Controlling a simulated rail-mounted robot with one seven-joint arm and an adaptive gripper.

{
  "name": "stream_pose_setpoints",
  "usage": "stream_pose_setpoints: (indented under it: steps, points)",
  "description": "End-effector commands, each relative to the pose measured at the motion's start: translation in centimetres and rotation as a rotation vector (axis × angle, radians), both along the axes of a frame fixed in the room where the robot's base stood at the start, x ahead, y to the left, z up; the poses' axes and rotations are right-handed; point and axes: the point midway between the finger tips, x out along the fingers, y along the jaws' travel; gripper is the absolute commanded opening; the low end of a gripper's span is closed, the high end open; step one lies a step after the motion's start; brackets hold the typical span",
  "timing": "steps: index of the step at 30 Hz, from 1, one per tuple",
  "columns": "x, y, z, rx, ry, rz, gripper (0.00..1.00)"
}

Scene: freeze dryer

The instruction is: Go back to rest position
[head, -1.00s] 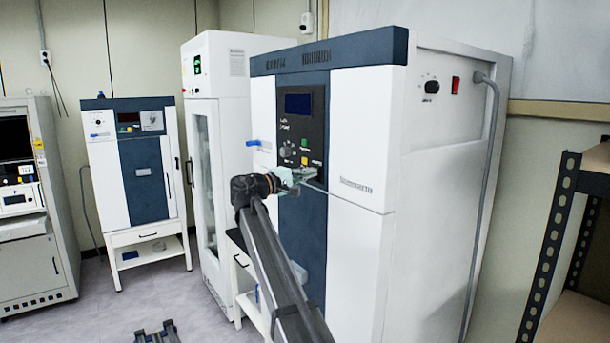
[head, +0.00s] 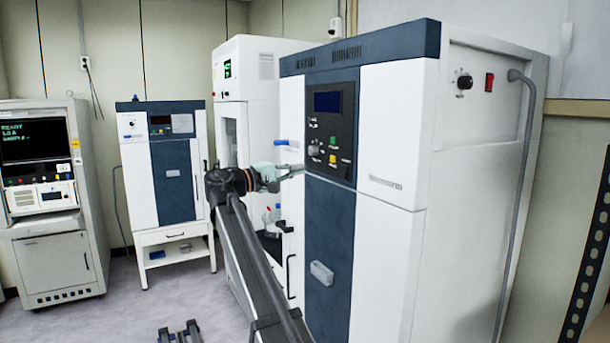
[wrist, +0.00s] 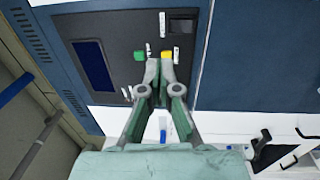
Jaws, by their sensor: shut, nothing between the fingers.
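My gripper (head: 298,170) is at the end of my dark arm, in front of the freeze dryer (head: 385,130), a tall white cabinet with a dark blue centre strip. In the head view the fingers point right, just left of and below its black control panel (head: 329,130). In the wrist view my gripper (wrist: 160,66) is shut and empty, its fingertips together. There the fingertips overlap the panel near a green button (wrist: 140,56) and a yellow button (wrist: 166,56). I cannot tell whether they touch the panel. The panel's dark screen (wrist: 94,66) shows beside them.
A smaller blue-and-white unit (head: 171,180) on a white stand is at the back left. A grey instrument rack (head: 52,240) with a lit screen is at far left. A white glass-door cabinet (head: 232,60) stands behind my arm. Open floor (head: 120,315) lies at lower left.

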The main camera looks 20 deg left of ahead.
Motion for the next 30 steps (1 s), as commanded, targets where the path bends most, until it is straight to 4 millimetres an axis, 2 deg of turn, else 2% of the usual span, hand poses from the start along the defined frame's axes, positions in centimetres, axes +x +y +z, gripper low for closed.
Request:
stream_pose_setpoints:
  steps: [16, 20, 23, 26, 27, 29, 30]
  points:
    - [-0.1, 0.2, 0.0, 0.013, -0.01, 0.004, 0.0]
    - [0.2, 0.5, -2.0, 0.101, 0.027, 0.062, 0.0]
    - [-0.6, 0.1, -6.7, 0.2, 0.104, 0.128, 0.0]
    - [-0.5, -0.4, -13.4, 0.268, 0.192, 0.165, 0.0]
    - [-0.4, -0.9, -16.2, 0.29, 0.228, 0.171, 0.0]
    - [-0.2, -1.8, -20.3, 0.324, 0.279, 0.175, 0.0]
    - [0.0, -2.5, -22.9, 0.345, 0.312, 0.175, 0.0]
